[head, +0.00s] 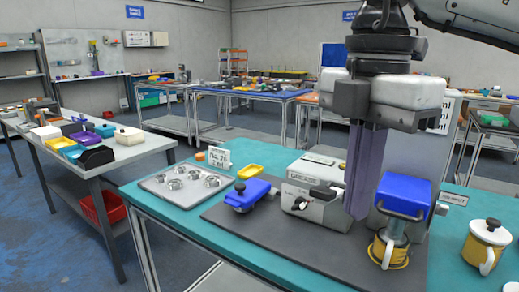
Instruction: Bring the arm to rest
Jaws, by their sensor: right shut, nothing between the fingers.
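My right gripper (358,215) hangs over the table, pointing straight down, with its long purple-grey fingers together and empty. Its fingertips are between a grey boxy device (310,190) on the left and a blue-topped device (405,192) on the right. The fingers hide part of the grey device. My right arm comes in from the upper right. My left gripper does not show.
The teal table (260,258) bears a dark mat (290,245), a blue-yellow item (248,194), a tray of metal rings (160,183) and a yellow-white mug (484,245). A side bench (75,172) with coloured bins stands left, across open floor.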

